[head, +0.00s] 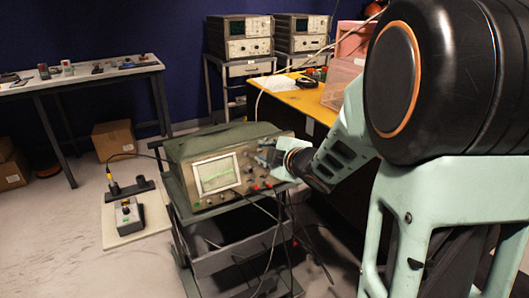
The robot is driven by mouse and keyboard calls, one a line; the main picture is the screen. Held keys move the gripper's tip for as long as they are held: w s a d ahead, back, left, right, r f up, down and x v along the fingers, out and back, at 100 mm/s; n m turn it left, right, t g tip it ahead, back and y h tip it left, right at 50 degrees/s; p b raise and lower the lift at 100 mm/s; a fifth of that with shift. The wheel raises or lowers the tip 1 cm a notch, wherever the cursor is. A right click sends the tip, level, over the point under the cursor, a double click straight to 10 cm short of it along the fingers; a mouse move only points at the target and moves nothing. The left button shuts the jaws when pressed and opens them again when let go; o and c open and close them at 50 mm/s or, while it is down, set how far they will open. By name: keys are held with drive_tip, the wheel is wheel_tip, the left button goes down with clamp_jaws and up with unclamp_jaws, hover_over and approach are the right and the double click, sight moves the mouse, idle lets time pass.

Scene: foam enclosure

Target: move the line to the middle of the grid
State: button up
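An oscilloscope (225,139) with a green-grey case stands on a dark cart, its front facing me. Its lit screen (215,172) shows a pale grid with a green line (216,178) running across it, seemingly a little below the middle. The exact height is hard to read at this size. My gripper (272,157) is at the right part of the front panel, by the upper knobs. It covers some of the controls. The fingers are small and dark, so I cannot tell whether they are open, shut or touching a knob.
Cables (276,220) hang from the panel's lower sockets in front of the cart (238,255). A yellow-topped bench (307,100) stands behind. A control box (129,215) lies on a pale board on the floor at left. Open floor lies at the front left.

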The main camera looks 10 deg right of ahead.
drive_tip(key=shift+s, duration=0.15)
drive_tip(key=v, duration=0.7)
idle(0.3)
drive_tip(key=shift+s+d, duration=0.1)
